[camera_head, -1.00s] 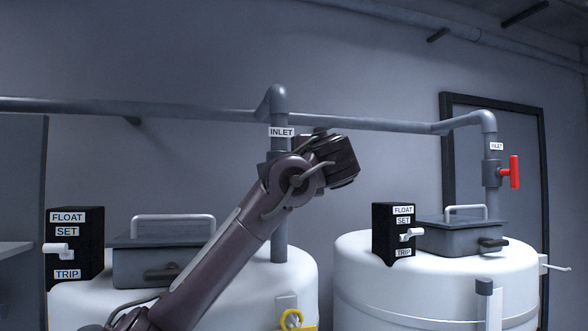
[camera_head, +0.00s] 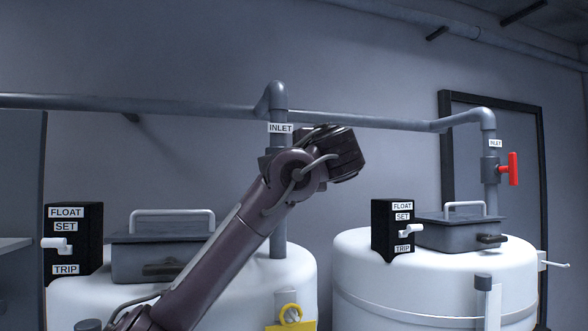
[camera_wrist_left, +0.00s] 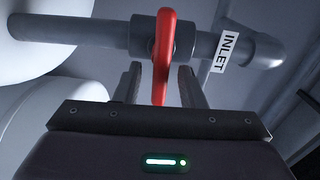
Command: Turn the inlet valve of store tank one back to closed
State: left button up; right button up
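The red handle (camera_wrist_left: 162,55) of an inlet valve shows in the left wrist view, lying across its grey pipe (camera_wrist_left: 100,34). An INLET label (camera_wrist_left: 226,50) is on that pipe. My left gripper (camera_wrist_left: 160,86) is open, with one finger on each side of the handle and a small gap visible on both sides. In the head view my left arm crosses in front of the nearer tank's inlet pipe (camera_head: 279,238) and hides that valve's handle. The fingers are hidden there too. My right gripper is in neither view.
The nearer white tank (camera_head: 300,270) carries a float box (camera_head: 90,225), a lidded hatch (camera_head: 130,262) and a yellow tag (camera_head: 303,326). The right tank (camera_head: 350,262) has its own float box (camera_head: 380,228) and a red inlet handle (camera_head: 513,169). A grey pipe (camera_head: 180,108) runs along the wall.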

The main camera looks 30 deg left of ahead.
pick_arm(q)
jog(key=b+v, duration=0.2)
jog(key=v, duration=0.4)
jog(key=shift+s+d, duration=0.15)
jog(key=shift+d, duration=0.1)
